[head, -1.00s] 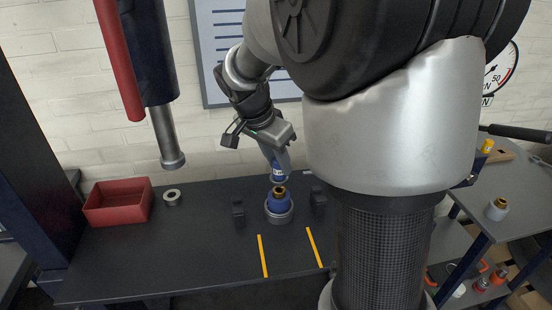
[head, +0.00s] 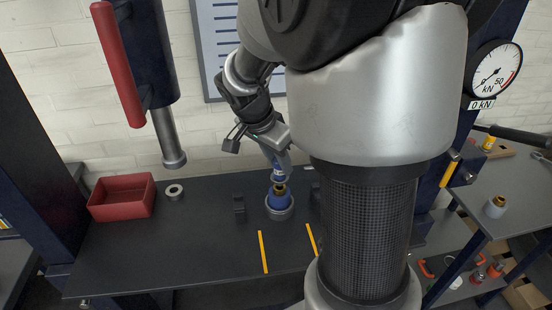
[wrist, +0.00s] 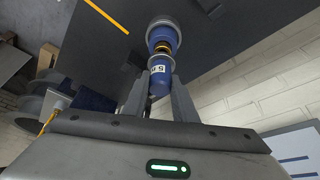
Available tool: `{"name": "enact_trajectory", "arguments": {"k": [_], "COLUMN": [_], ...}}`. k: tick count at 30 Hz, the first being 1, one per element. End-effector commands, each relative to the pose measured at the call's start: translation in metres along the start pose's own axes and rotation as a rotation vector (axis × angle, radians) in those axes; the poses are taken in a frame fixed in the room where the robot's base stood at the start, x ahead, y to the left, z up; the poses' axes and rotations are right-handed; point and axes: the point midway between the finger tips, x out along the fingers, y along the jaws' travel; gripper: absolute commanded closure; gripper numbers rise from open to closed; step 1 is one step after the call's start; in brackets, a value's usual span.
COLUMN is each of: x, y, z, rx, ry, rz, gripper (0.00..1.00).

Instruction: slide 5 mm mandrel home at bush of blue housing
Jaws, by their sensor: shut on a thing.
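My gripper (head: 274,160) is shut on the blue mandrel (head: 280,174), which has a white label and points down. In the wrist view the mandrel (wrist: 159,78) sits between the two grey fingers (wrist: 160,88), its label reading "5". The blue housing (head: 279,201) stands upright on the bench, with a brass-coloured bush (head: 280,188) at its top. The mandrel's lower end is at the bush, roughly in line with it. Its tip is hidden, so I cannot tell how far it is in. The housing (wrist: 162,37) and bush (wrist: 161,50) also show in the wrist view.
The housing stands in a grey ring (head: 280,211) between two dark blocks, the left one (head: 239,209) clear to see. A red tray (head: 121,198), a loose ring (head: 174,191) and a hanging press ram (head: 168,138) are to the left. The bench front is free.

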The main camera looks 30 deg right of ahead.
Motion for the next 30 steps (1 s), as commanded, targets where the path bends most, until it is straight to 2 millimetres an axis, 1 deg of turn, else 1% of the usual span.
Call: {"name": "enact_trajectory", "arguments": {"k": [8, 20, 30], "x": [0.0, 0.015, 0.018], "y": [-0.001, -0.001, -0.001], "z": [0.0, 0.006, 0.007], "rx": [0.0, 0.0, 0.0], "ry": [0.002, 0.001, 0.001], "rz": [-0.004, -0.002, -0.002], "gripper": [1.0, 1.0, 1.0]}}
